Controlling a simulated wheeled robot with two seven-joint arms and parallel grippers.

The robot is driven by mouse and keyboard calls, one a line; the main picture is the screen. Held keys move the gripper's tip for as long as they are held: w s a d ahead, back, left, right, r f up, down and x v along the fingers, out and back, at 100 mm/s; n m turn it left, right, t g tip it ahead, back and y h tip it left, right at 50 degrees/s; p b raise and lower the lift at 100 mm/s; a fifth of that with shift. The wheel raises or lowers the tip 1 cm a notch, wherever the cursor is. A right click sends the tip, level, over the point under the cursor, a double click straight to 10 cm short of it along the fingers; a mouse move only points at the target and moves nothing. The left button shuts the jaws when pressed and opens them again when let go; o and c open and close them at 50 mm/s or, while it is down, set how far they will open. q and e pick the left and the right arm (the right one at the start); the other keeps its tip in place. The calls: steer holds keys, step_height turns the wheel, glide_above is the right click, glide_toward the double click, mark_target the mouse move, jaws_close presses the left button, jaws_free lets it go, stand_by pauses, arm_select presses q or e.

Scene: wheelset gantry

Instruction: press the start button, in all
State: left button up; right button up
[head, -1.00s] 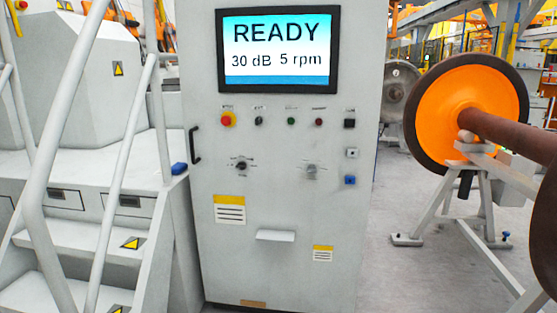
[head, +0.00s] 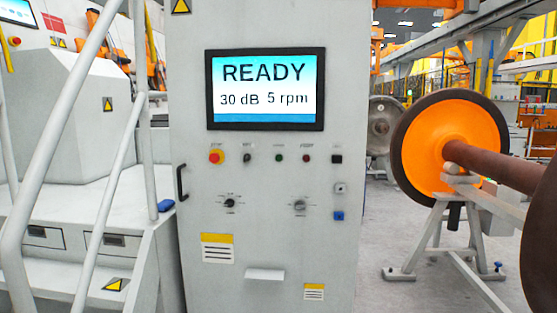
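The control cabinet (head: 265,225) stands upright in the middle of the head view. Its screen (head: 265,88) reads READY, 30 dB, 5 rpm. Below the screen is a row of controls. A small green button (head: 279,157) sits in the middle of the row, and its label is too blurred to read. Neither gripper is in view, and nothing covers the controls.
Two rotary knobs (head: 230,203) (head: 299,205) sit lower on the panel. A black handle (head: 182,182) is at its left edge and a small shelf (head: 264,274) juts out low. Stairs with rails (head: 70,130) stand left. An orange-faced wheel (head: 427,150) on a stand is right.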

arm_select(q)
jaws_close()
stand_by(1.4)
